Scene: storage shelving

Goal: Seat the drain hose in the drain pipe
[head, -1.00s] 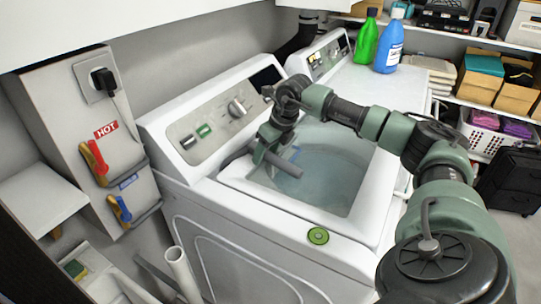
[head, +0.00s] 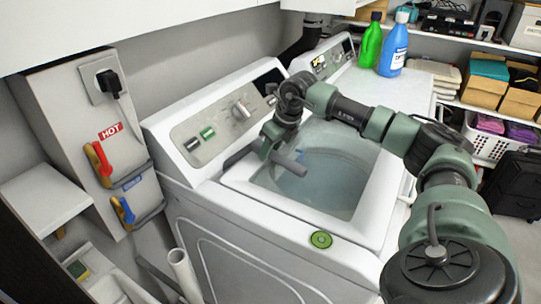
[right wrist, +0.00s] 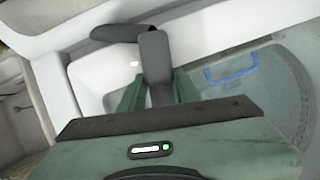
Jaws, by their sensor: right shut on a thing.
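My right gripper (head: 272,148) is shut on the grey drain hose (head: 290,164), above the open tub at the back left corner of the washer. The hose end points right and toward the front over the tub, and more hose shows left of the fingers. In the right wrist view the hose (right wrist: 155,58) lies between the green fingers, with a darker bent part to its left. The white drain pipe (head: 184,275) stands at the bottom left, left of the washer, its open top tilted slightly. The hose is well apart from it. My left gripper is not in view.
The washer (head: 215,235) stands between the hose and the pipe side. A wall box (head: 75,120) with red and blue valve handles is at the left. A blue handle-like thing (right wrist: 232,75) lies in the tub. Bottles (head: 392,50) and shelves are at the back right.

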